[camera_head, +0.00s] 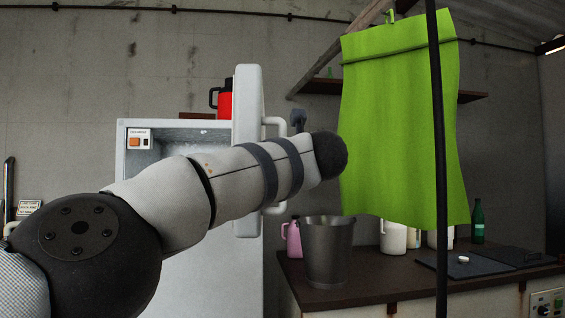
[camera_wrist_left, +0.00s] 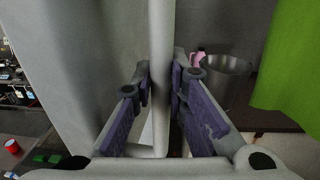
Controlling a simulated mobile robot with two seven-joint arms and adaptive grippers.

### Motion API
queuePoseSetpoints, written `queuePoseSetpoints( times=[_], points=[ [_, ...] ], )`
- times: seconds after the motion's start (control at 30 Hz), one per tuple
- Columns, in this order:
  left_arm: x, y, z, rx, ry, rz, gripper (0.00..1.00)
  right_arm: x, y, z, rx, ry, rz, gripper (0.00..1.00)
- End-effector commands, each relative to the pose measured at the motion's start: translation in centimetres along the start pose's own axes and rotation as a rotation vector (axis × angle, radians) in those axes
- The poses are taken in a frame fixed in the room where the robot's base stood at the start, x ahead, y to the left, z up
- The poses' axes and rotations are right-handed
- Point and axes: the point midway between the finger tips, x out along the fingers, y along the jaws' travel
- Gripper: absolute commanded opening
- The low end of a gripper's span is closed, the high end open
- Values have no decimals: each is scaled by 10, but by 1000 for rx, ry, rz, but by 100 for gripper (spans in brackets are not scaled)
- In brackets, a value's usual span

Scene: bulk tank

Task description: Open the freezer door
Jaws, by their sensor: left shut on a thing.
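The white freezer (camera_head: 140,220) stands at the centre left in the head view. Its recessed inside shows left of the freezer door (camera_head: 248,95). The door stands swung out, seen nearly edge-on, with a pale bar handle (camera_head: 275,121) on its right side. My left arm crosses in front of the door and hides the handle's middle and most of my gripper. In the left wrist view my left gripper (camera_wrist_left: 161,95) has its purple-padded fingers on both sides of the upright handle bar (camera_wrist_left: 161,40), shut on it. My right gripper is in neither view.
A dark counter (camera_head: 345,296) on the right carries a metal bucket (camera_head: 328,255), a pink jug (camera_head: 292,238) and bottles. A green cloth (camera_head: 395,130) hangs above it, behind a dark upright pole (camera_head: 438,150). A red flask (camera_head: 224,100) shows behind the door's upper part.

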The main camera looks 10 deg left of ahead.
Motion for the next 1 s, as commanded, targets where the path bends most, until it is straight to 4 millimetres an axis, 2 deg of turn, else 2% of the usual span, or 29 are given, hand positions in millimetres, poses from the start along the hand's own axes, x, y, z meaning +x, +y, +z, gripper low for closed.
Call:
queuePoseSetpoints(
  times=[0.03,0.1,0.13,0.43,0.57,0.67,0.9,1.0],
  points=[
    [0,0,0,1,1,0,16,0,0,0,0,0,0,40],
    [0,0,0,1,0,0,32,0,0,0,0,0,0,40],
    [0,0,0,1,0,0,35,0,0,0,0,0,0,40],
    [-1,0,0,0,0,0,35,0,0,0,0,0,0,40],
    [-11,0,1,1,0,-2,35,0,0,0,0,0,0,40],
    [-28,1,1,3,-2,-2,35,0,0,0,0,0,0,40],
    [-91,0,1,0,-2,-2,35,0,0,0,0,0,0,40],
    [-108,0,1,0,-1,-1,35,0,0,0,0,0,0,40]
  ],
)
